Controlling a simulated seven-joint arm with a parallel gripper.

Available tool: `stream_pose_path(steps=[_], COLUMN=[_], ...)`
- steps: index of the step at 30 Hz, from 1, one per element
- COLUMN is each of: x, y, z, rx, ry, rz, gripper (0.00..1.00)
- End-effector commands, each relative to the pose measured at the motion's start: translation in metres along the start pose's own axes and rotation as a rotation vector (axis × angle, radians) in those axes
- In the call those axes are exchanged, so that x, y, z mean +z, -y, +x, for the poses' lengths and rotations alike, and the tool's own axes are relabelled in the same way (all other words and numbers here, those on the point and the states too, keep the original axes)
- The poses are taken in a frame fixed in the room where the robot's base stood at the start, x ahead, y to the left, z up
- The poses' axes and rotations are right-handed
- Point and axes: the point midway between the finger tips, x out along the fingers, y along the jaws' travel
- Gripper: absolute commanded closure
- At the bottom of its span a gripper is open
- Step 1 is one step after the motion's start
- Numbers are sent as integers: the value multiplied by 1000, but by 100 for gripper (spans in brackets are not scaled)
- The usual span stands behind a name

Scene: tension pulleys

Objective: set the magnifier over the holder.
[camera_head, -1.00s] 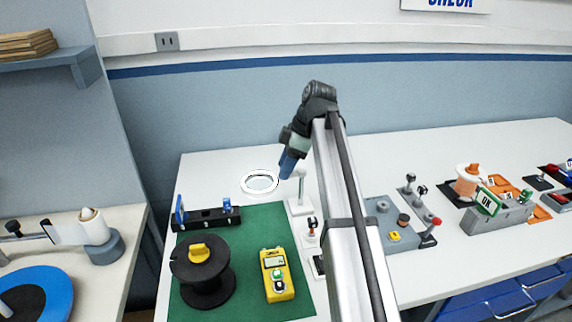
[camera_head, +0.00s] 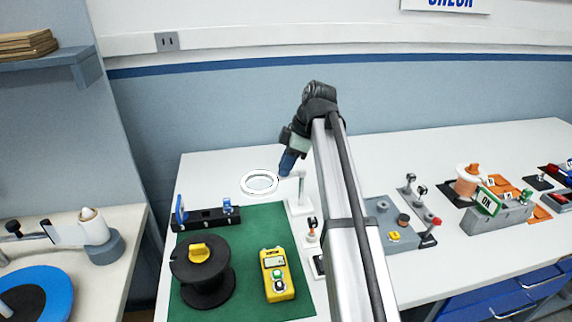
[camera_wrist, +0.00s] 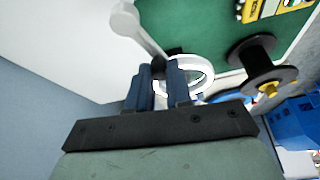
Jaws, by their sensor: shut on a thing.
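The magnifier (camera_head: 243,184) is a white ring with a clear lens, joined to a white post on a small base (camera_head: 301,208). The ring is beyond the green mat's far edge. My gripper (camera_head: 286,173) is at the ring's right side, close to the post. In the wrist view my gripper (camera_wrist: 159,72) is shut on the magnifier's dark joint, with the white ring (camera_wrist: 212,79) to the right of the fingers. The holder (camera_head: 205,222) appears to be the black bar with blue uprights at the mat's far left corner. The ring is beyond and right of it, not above it.
A black spool (camera_head: 202,286) with a yellow knob and a yellow meter (camera_head: 277,275) are on the green mat (camera_head: 245,240). A grey box (camera_head: 386,232) with knobs is right of my arm. The white table behind the holder is clear.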

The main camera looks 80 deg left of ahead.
Motion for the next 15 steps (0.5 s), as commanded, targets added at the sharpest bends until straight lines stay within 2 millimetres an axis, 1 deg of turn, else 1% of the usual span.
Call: stream_pose_path(steps=[8,15], x=[1,5], y=[1,8], z=[0,-2], rx=[-9,-86], ry=[1,1], rz=[-22,-205], gripper=[100,100])
